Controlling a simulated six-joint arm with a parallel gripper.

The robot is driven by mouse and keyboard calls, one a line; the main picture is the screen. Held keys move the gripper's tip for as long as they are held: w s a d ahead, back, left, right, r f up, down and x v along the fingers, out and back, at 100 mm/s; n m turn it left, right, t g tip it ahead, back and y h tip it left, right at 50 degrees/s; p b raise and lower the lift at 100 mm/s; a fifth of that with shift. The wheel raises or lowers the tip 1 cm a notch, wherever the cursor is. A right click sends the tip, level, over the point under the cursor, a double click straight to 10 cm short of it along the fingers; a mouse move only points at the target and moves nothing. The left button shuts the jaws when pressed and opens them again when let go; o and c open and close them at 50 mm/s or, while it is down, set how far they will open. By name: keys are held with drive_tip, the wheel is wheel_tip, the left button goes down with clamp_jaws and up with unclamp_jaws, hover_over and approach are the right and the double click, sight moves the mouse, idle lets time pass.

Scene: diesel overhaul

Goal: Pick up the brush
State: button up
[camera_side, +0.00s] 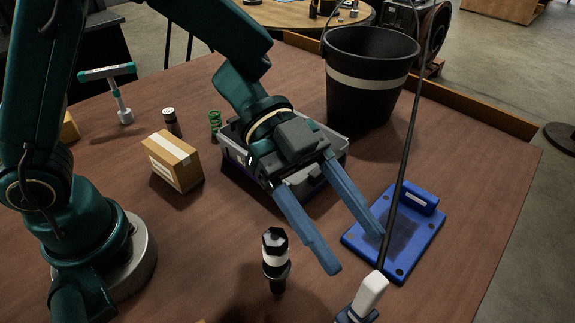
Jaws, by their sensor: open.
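My gripper (357,251) is open, with its two long blue fingers spread apart and pointing down toward the front right. Nothing shows between the fingers. I cannot pick out a brush with certainty. A black-and-white piece (276,254) stands upright to the left of the fingertips, apart from them. A white-ended piece with a dark blue lower part (368,294) is at the bottom edge, just below the fingertips, and is partly cut off. A long thin dark rod (405,150) runs up from it past the right finger.
A grey bin (232,155) lies partly hidden behind my gripper. A black bucket (368,78) stands behind it. A blue plate (415,250) lies at right. A cardboard box (173,160), green spring (215,121), small cylinder (172,122) and T-handled tool (122,95) are at left.

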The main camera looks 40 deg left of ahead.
sight(384, 290)
drive_tip(key=x, duration=0.9)
drive_tip(key=shift+s+d+f, duration=0.1)
drive_tip(key=shift+s+d, duration=0.05)
clamp_jaws()
idle(1.2)
